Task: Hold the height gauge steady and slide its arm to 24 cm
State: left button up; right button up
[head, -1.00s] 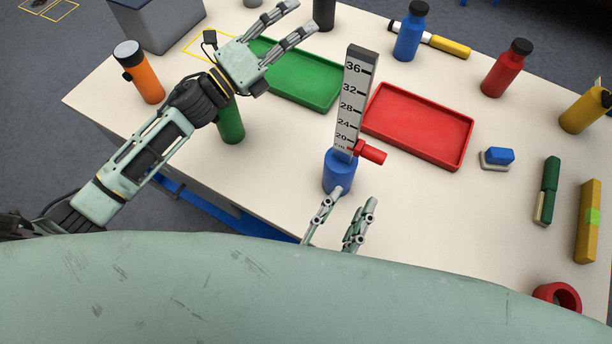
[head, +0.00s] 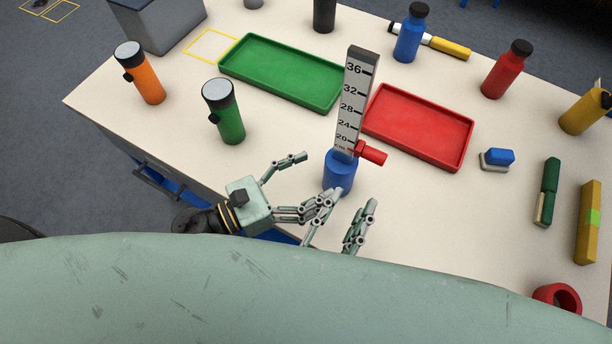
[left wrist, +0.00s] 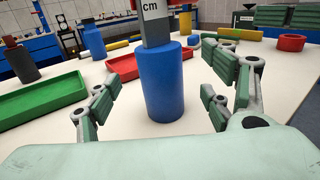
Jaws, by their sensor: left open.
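The height gauge has a round blue base (head: 338,172) and an upright grey post with a white scale (head: 350,105). Its red sliding arm (head: 370,153) sits low, just below the 20 mark, and points right. My left gripper (head: 316,178) is open, to the left of the blue base, fingers pointing at it. In the left wrist view the base (left wrist: 172,82) stands between the spread fingers (left wrist: 160,70); contact is not clear. My right gripper (head: 353,202) is open in front of the base; its left finger overlaps the left gripper's lower finger in the head view.
A green tray (head: 230,67) and a red tray (head: 420,145) lie behind the gauge. A green flashlight (head: 230,122) and an orange flashlight (head: 150,84) stand left. A blue-and-white block (head: 498,158) lies right.

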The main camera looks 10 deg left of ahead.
aim_at(340, 166)
pick_arm(q)
jog(key=x, duration=0.7)
jog(key=shift+w, duration=0.15)
jog(key=c, duration=1.6)
jog(key=shift+o, duration=0.2)
